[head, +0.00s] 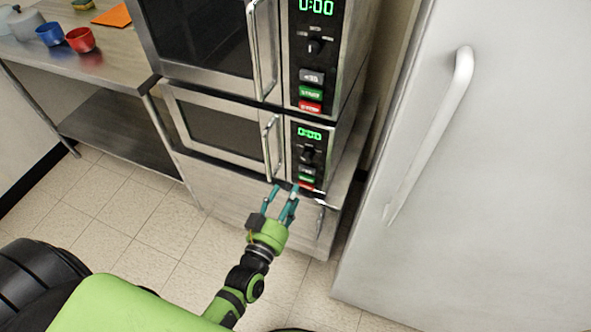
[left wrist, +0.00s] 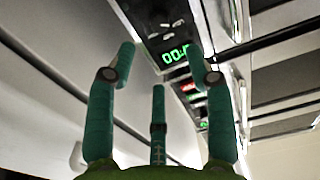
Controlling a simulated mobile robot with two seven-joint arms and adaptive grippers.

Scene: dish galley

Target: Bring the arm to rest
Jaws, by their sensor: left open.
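My left gripper (head: 280,200) is in front of the lower microwave (head: 222,128), just below its control panel (head: 308,155). Its teal fingers are spread with nothing between them. In the left wrist view the open fingers (left wrist: 160,75) point up toward a green lit display (left wrist: 174,55). I cannot tell from the head view whether a fingertip touches the panel's red button. My right gripper is not in view.
An upper microwave (head: 200,35) is stacked above. A large fridge door (head: 500,170) with a long handle (head: 432,130) stands at the right. A steel table (head: 110,60) at the left holds a blue cup (head: 50,34) and a red cup (head: 80,40). Tiled floor (head: 130,215) is clear.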

